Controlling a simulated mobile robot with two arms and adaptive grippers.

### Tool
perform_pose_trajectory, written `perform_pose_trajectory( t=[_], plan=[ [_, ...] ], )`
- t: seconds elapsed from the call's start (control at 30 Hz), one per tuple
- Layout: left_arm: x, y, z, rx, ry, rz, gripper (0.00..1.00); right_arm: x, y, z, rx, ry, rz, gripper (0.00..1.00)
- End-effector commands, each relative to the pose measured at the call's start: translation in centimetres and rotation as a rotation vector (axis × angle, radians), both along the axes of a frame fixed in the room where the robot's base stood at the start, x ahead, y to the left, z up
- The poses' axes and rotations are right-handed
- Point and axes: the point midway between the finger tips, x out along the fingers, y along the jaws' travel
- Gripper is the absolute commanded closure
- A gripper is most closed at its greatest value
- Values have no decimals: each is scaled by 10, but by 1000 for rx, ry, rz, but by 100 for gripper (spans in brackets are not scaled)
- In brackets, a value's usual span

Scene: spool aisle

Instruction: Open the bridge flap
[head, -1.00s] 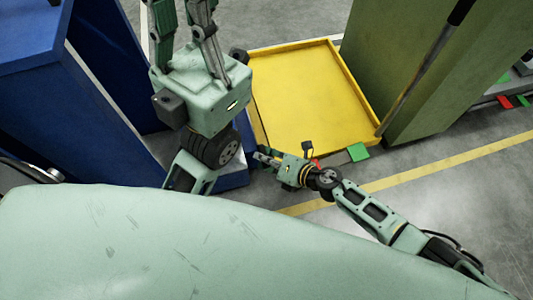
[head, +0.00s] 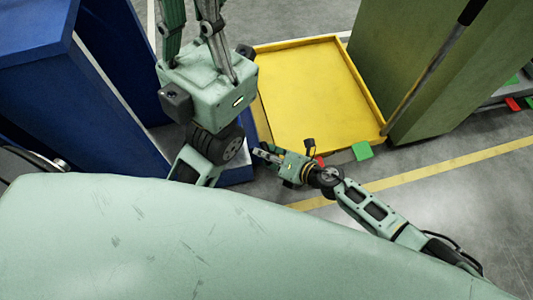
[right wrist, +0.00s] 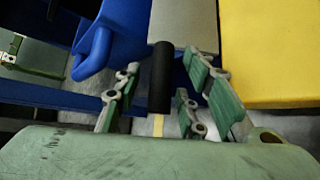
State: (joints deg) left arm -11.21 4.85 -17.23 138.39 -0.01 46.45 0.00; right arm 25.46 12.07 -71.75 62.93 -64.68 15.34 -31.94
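The yellow flap (head: 310,95), a flat panel with raised rims, lies between a blue cabinet and a green one in the head view. Its edge also shows in the right wrist view (right wrist: 270,55). My right gripper (head: 259,153) is low beside the flap's near left corner. In the right wrist view its fingers (right wrist: 160,100) stand apart on both sides of a dark upright cylinder (right wrist: 160,75). I cannot tell whether they touch it or what it is fixed to. My left gripper (head: 190,15) is large at the top left, its fingertips cut off by the frame.
A blue cabinet (head: 40,100) stands left and a green one (head: 430,80) right. A dark pole (head: 430,70) leans by the flap's right side. A blue part with a loop (right wrist: 95,45) is close to my right fingers. Open floor with a yellow line (head: 440,165) lies at right.

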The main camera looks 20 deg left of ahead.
Motion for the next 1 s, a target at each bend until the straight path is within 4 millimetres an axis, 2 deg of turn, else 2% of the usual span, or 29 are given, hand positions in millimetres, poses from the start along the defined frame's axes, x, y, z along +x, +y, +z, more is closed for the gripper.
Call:
perform_pose_trajectory(
  t=[0.17,0.27,0.7,0.87,1.0],
  plan=[
    [0,0,0,2,-3,2,100,0,-5,2,-2,-3,-1,63],
    [0,0,0,1,-3,1,100,-2,-15,6,-3,-4,-1,63],
    [0,0,0,1,-1,1,100,-27,-85,44,-2,0,0,63],
    [0,0,0,1,-1,1,100,-32,-98,52,0,1,1,63],
    [0,0,0,1,-1,1,100,-34,-101,54,1,0,1,63]
  ],
)
